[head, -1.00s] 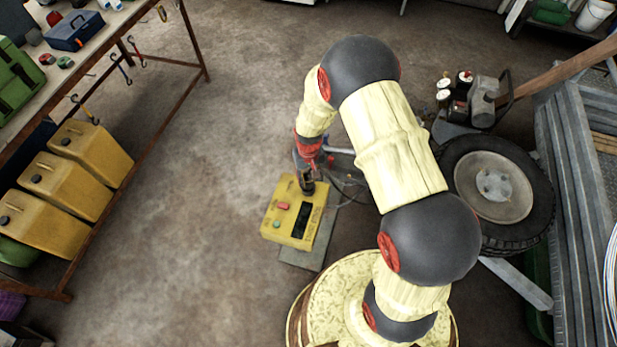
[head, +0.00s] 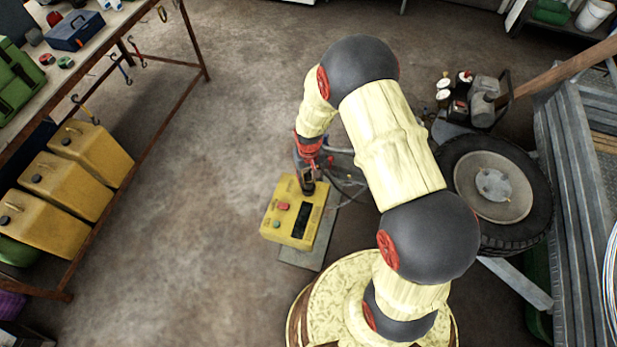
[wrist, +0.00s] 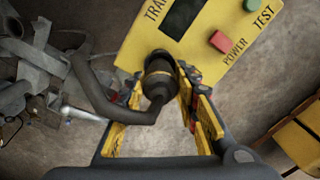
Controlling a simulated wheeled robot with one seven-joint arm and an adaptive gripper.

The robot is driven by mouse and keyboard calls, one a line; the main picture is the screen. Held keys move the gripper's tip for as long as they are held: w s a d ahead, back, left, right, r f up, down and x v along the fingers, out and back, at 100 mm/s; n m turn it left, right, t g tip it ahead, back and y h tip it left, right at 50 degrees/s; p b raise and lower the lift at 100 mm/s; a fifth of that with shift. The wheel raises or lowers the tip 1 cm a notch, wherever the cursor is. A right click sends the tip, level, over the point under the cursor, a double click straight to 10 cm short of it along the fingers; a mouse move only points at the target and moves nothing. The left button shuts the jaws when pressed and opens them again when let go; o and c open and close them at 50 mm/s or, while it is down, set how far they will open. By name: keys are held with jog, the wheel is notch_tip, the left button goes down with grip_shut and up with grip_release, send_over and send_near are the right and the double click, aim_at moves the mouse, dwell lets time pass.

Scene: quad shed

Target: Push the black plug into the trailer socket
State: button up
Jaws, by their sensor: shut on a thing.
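The black plug (wrist: 158,76) with its thick black cable (wrist: 97,92) is between the yellow-padded fingers of my gripper (wrist: 162,92), which is shut on it. In the head view my gripper (head: 307,174) is over the far edge of the yellow tester box (head: 283,228), with the plug pointing down at it. In the wrist view the plug's front end meets the near edge of the yellow box (wrist: 213,62). The trailer socket is hidden behind the plug, so I cannot tell how deep the plug sits.
The box has a dark display (head: 301,220), a red button (head: 283,206) and a green button. It stands on a grey plate (head: 300,259). A wheel (head: 490,187) and a metal frame are to the right. Yellow cans (head: 92,152) stand at left. The floor between is clear.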

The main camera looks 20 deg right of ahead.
jog(key=shift+f+b, duration=1.1)
jog(key=shift+f, duration=0.7)
dwell(1.1)
jog(key=o, duration=1.3)
jog(key=shift+o, duration=0.9)
jog(key=shift+o, duration=1.4)
jog(key=shift+r, duration=0.15)
jog(key=shift+r+p, duration=3.15)
jog(key=shift+r, duration=1.25)
